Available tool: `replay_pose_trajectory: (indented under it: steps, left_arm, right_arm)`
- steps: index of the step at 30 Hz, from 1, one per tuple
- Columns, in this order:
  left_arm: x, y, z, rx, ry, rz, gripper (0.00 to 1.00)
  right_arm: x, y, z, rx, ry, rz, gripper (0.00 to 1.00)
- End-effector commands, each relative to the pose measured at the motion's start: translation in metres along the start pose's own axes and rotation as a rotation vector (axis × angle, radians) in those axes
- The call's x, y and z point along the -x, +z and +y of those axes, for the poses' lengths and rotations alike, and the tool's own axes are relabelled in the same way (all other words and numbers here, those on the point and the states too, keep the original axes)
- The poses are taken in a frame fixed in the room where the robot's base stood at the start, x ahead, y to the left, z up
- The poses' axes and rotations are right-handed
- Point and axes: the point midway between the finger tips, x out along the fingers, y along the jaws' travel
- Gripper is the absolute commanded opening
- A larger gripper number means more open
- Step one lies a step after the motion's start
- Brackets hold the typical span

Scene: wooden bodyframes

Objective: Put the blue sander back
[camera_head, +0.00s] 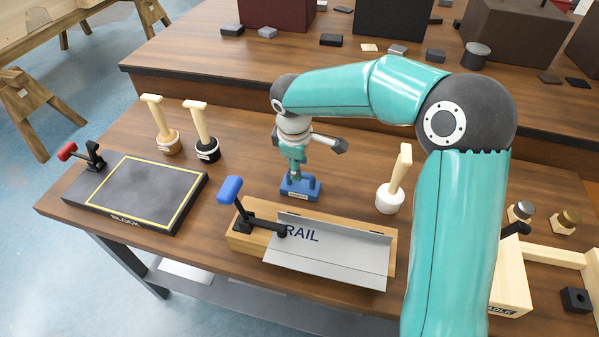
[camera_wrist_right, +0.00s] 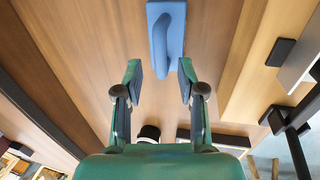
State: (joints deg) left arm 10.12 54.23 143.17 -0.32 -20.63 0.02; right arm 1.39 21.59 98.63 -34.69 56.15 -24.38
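The blue sander (camera_head: 300,187) sits on the wooden table behind the rail fixture, with a small pale label on its front. In the right wrist view the sander (camera_wrist_right: 165,30) shows a flat blue base and a raised rounded handle, ahead of my fingertips. My right gripper (camera_wrist_right: 160,68) is open, its two fingers apart with nothing between the tips. In the head view my right gripper (camera_head: 296,168) points down just above the sander, partly covering it. I cannot tell whether it touches. My left gripper is not in view.
The grey RAIL plate (camera_head: 330,254) with a blue-handled clamp (camera_head: 230,190) stands in front. The BLOCK plate (camera_head: 140,193) with a red-handled clamp is left. Wooden-handled tools stand at left (camera_head: 160,125) and right (camera_head: 392,195). A wooden cradle (camera_head: 510,280) is at right.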

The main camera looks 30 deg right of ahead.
Motion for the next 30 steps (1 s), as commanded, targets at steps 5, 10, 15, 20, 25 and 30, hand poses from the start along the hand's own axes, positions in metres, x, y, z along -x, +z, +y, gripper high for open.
replay_pose_trajectory:
  steps: [5, 10, 15, 20, 25, 30]
  left_arm:
    - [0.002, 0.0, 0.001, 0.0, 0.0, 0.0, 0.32]
    - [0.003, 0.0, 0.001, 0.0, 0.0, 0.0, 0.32]
    - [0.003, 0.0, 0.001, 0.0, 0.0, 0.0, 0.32]
    - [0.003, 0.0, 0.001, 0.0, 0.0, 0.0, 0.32]
    - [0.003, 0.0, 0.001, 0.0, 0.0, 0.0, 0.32]
    - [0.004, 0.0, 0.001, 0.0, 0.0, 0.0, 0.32]
  right_arm:
    - [0.039, 0.0, 0.001, 0.0, 0.002, 0.004, 0.39]
    - [0.062, 0.0, 0.0, 0.0, 0.001, 0.001, 0.39]
    - [0.071, 0.001, 0.0, -0.001, -0.001, 0.0, 0.39]
    - [0.071, 0.001, 0.0, -0.001, -0.001, -0.001, 0.39]
    - [0.071, 0.001, 0.0, 0.0, -0.001, -0.001, 0.39]
    - [0.072, 0.001, 0.0, 0.0, -0.001, -0.001, 0.39]
